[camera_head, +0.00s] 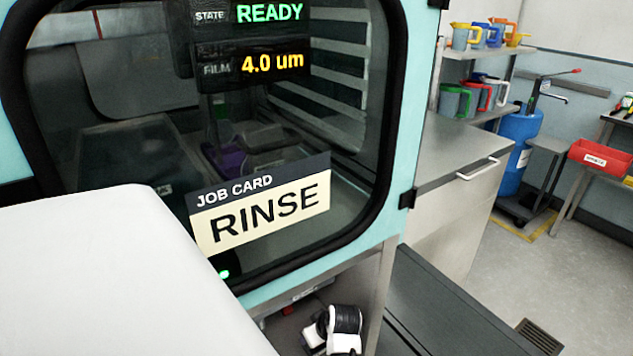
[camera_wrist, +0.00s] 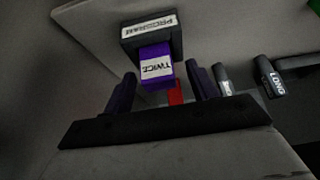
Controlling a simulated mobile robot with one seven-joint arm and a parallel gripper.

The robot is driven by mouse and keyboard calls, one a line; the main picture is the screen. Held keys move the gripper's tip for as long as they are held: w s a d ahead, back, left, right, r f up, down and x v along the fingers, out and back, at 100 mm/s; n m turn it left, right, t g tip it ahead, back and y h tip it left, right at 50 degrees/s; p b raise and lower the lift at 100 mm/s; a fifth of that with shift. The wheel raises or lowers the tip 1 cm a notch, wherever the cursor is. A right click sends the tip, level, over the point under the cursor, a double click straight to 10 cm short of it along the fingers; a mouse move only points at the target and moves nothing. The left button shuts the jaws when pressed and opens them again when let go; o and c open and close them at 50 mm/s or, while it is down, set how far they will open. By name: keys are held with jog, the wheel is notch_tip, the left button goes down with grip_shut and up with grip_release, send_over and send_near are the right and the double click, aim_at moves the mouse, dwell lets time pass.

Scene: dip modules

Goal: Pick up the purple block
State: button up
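The purple block (camera_wrist: 156,65) shows in the wrist view with a white label reading TWICE, upside down in the picture. Its far end meets a black block (camera_wrist: 150,35) labelled PROGRAM. My gripper (camera_wrist: 162,88) has its two dark fingers spread, one on each side of the purple block's near end, with a visible gap on both sides. Nothing is gripped. Whether the fingertips overlap the block in depth is unclear. In the head view a dim purple shape shows behind the cabinet window; I cannot tell whether it is the block.
A black LONG piece (camera_wrist: 268,76) and another dark labelled piece (camera_wrist: 222,80) lie right of the fingers. A red strip (camera_wrist: 175,93) shows between them. The cabinet window (camera_head: 120,150) bears a RINSE job card (camera_head: 262,206). A steel counter (camera_head: 455,150) stands right.

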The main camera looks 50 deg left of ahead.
jog(key=c, duration=1.1)
jog(key=shift+o, duration=0.2)
jog(key=shift+r, duration=0.15)
